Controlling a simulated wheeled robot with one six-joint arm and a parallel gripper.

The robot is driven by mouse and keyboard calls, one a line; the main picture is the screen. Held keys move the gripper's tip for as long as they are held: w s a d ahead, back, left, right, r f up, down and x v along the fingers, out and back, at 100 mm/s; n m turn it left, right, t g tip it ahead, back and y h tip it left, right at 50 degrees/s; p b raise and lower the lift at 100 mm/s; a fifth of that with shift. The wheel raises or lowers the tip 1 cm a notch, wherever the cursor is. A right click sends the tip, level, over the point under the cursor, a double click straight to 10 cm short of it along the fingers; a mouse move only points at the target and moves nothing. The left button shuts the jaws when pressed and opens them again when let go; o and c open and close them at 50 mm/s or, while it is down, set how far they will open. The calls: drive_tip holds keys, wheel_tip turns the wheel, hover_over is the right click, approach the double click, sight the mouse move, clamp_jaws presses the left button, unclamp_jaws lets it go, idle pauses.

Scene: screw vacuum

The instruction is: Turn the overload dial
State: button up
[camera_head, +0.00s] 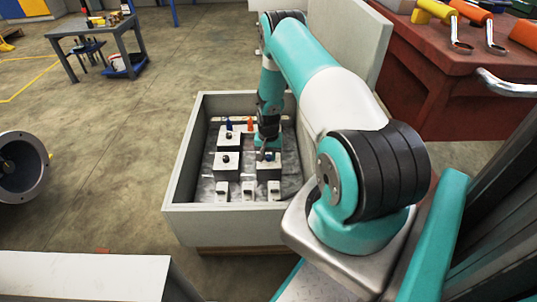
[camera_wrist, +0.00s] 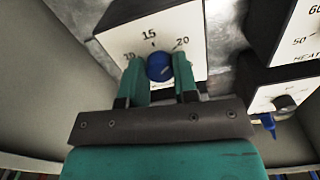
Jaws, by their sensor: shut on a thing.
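A dial with a round blue knob (camera_wrist: 159,68) sits on a white-faced block (camera_wrist: 150,32) marked 10, 15 and 20 in the wrist view. A small mark on the face stands just below the 15. No word naming this dial is readable. My gripper (camera_wrist: 160,72) has its green fingers on either side of the knob and is shut on it. The arm partly hides that block.
Other blocks with dark knobs stand at the back left (camera_head: 229,144) and front left (camera_head: 227,172) of the box. Several small white switches (camera_head: 248,188) line its front. A block marked 50 and 60 (camera_wrist: 288,35) and a small blue lever (camera_wrist: 269,124) lie right in the wrist view.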

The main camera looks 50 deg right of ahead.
sight(269, 156)
drive_tip(key=shift+m, duration=0.6)
drive_tip(key=o, duration=0.9)
drive_tip(key=shift+r, duration=0.1)
wheel_tip(269, 156, up, 17)
drive_tip(key=p, duration=0.4)
drive_tip(key=shift+r+p, duration=0.1)
drive_tip(key=shift+p, duration=0.2)
